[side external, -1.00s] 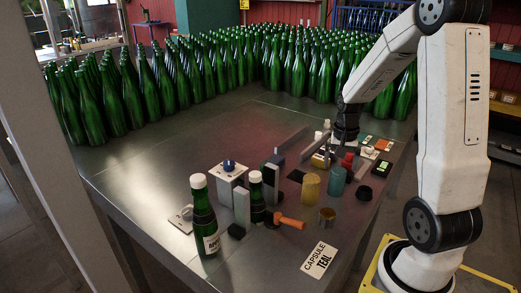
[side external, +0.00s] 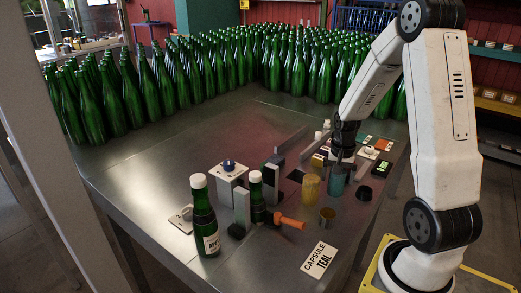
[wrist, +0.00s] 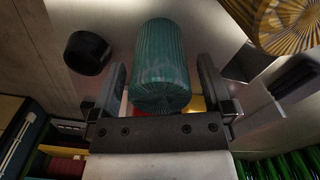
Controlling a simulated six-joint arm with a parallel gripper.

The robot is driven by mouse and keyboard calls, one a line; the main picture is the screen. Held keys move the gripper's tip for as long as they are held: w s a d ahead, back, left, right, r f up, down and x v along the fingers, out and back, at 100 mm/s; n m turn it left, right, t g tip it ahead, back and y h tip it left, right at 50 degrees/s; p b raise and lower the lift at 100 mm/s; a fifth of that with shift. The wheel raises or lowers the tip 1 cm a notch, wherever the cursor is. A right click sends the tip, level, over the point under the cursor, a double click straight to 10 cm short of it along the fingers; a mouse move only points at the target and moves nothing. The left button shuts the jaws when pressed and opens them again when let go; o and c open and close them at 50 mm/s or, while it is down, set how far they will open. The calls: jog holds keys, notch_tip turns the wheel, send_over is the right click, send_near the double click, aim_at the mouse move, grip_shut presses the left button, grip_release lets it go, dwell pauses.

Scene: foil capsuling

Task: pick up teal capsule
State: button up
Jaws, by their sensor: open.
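The teal capsule (side external: 337,181) stands on the metal table among other capsules. My gripper (side external: 342,160) is just above it in the side view, pointing down. In the wrist view the ribbed teal capsule (wrist: 162,68) lies between the two open fingers of my gripper (wrist: 165,90), with a visible gap at each side. The fingers do not appear to touch it. A card (side external: 319,261) reading "CAPSULE TEAL" lies near the table's front edge.
A gold capsule (side external: 309,187) stands close left of the teal one; a black round piece (side external: 364,193) is to its right. Many green bottles (side external: 200,75) line the back.

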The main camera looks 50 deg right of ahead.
dwell(0.3)
jog(key=c, duration=1.2)
jog(key=shift+o, duration=0.2)
jog(key=shift+r, duration=0.1)
jog(key=shift+r, duration=4.9)
